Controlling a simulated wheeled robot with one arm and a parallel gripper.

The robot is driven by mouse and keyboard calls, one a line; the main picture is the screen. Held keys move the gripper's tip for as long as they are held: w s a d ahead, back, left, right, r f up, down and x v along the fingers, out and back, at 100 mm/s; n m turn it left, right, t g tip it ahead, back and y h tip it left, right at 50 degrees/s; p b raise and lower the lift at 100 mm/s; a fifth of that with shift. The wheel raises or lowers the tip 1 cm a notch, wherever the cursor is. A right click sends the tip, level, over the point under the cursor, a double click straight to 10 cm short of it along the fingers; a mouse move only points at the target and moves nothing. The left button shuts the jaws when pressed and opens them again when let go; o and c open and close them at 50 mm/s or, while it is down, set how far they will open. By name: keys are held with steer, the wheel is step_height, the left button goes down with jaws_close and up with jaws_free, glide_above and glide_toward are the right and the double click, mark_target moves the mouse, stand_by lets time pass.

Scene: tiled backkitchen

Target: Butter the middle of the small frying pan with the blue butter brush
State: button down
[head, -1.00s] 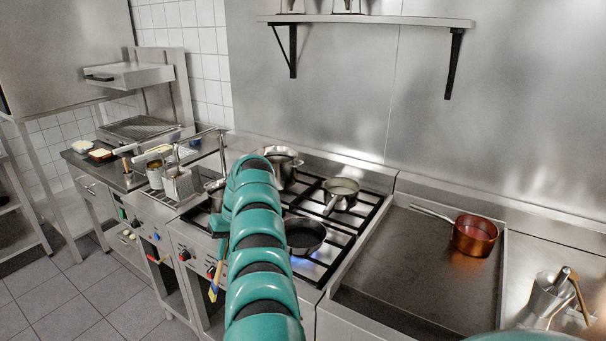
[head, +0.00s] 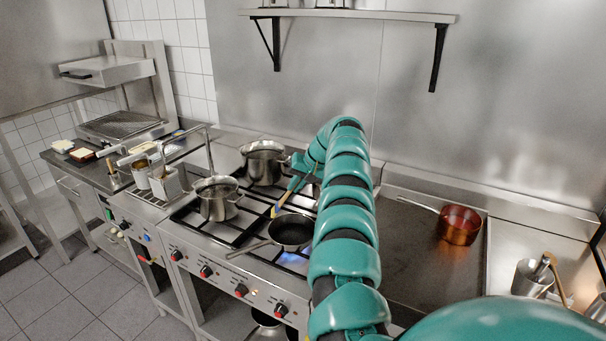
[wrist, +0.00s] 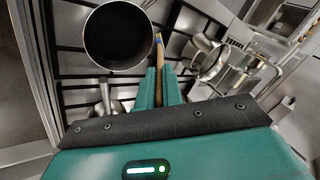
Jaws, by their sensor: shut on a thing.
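The small frying pan (head: 291,233), dark inside, sits on the front right burner of the stove with its handle toward the left. It also shows at the upper left of the wrist view (wrist: 119,38). My gripper (head: 292,186) is shut on the blue butter brush (head: 281,203) and holds it above the stove, just behind the pan in the head view. The brush's pale tip points down and left. In the wrist view the brush (wrist: 159,50) extends from between my fingertips (wrist: 159,74), beside the pan's rim. Contact with the pan cannot be told.
Steel pots stand on the stove to the left (head: 218,199) and behind (head: 264,162). A blue flame (head: 285,257) burns below the pan. A copper saucepan (head: 460,225) stands on the griddle at right. My arm hides the stove's right side.

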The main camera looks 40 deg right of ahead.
steer(key=shift+m+t+h, duration=0.3)
steer(key=shift+m+t, duration=0.1)
steer(key=shift+m, duration=0.1)
steer(key=shift+w+d+f, duration=0.15)
steer(key=shift+d+f, duration=1.4)
steer(key=shift+f, duration=0.25)
